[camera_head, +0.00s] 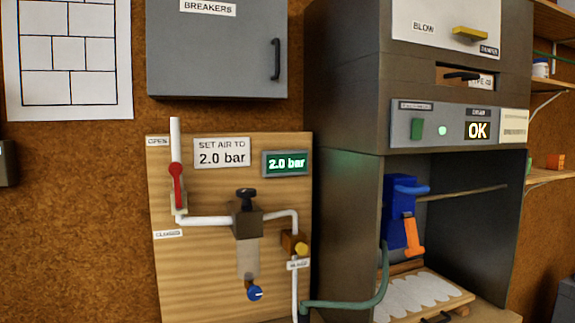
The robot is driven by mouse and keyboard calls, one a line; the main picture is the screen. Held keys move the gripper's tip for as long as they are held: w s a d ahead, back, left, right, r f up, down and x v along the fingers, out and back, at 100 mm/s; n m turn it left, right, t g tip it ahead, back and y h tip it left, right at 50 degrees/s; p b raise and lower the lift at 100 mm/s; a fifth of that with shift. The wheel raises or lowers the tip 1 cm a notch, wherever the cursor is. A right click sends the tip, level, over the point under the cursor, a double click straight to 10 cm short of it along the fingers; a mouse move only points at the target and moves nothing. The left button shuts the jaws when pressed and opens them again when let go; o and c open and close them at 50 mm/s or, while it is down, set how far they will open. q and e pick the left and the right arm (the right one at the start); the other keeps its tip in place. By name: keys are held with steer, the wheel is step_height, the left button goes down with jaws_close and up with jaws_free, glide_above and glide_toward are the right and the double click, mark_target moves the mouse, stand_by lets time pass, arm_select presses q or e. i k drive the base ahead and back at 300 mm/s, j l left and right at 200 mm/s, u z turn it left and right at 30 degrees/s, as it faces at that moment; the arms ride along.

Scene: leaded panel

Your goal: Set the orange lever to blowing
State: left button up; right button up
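An orange lever (412,236) is on the lower front of a blue tool body (396,212), which hangs inside the open bay of a grey cabinet. The lever slants downward. A horizontal rod runs behind the blue body, and a green hose (374,293) comes up to it from the lower left. I cannot read any marking for the lever's positions. Neither of my grippers is visible in the head view.
A control strip (445,125) shows OK above the bay. A pale scalloped piece (410,296) lies on a board below the tool.

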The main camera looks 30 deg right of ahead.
mark_target(414, 249)
steer(key=z, duration=1.8)
